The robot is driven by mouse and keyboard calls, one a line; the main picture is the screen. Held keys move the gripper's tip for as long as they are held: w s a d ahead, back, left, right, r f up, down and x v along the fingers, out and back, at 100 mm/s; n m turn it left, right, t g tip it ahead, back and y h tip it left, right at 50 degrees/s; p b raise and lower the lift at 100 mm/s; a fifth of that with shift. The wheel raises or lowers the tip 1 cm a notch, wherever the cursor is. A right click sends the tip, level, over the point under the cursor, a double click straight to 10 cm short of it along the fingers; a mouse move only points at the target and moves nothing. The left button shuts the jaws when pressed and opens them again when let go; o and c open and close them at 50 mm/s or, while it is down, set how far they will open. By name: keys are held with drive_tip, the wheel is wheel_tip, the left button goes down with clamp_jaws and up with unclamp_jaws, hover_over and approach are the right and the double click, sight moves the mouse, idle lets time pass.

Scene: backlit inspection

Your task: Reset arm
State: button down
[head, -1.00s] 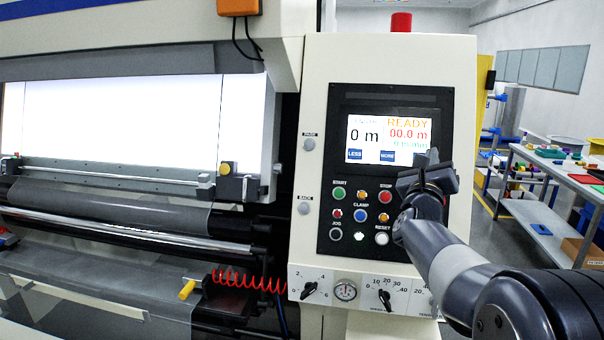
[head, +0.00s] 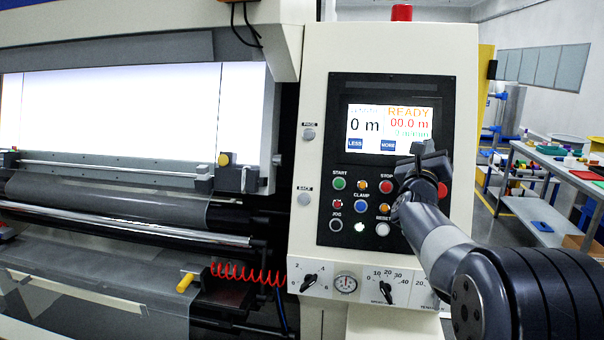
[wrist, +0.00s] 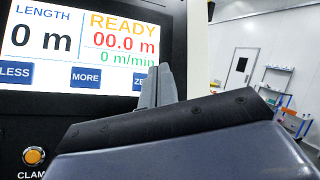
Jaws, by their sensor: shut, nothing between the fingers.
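My arm (head: 450,255) reaches up from the lower right in front of the machine's control panel. My gripper (head: 418,150) is shut and empty, at the lower right edge of the panel's screen (head: 375,125). In the wrist view its closed grey fingers (wrist: 157,87) point up and cover part of the button right of MORE. The screen reads READY, 0 m and 00.0 m. The white RESET button (head: 382,229) shows left of my wrist. I cannot tell whether the fingers touch the panel.
START (head: 339,183), CLAMP and JOG buttons sit on the panel, with dials (head: 386,287) below. The bright backlit sheet (head: 110,110) and rollers are at left. A cluttered workbench (head: 560,165) stands at right, with open floor between it and the machine.

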drive_tip(key=shift+f+b, duration=0.25)
drive_tip(key=shift+b, duration=0.15)
drive_tip(key=r+p, duration=0.1)
drive_tip(key=p, duration=0.4)
drive_tip(key=shift+s, duration=0.15)
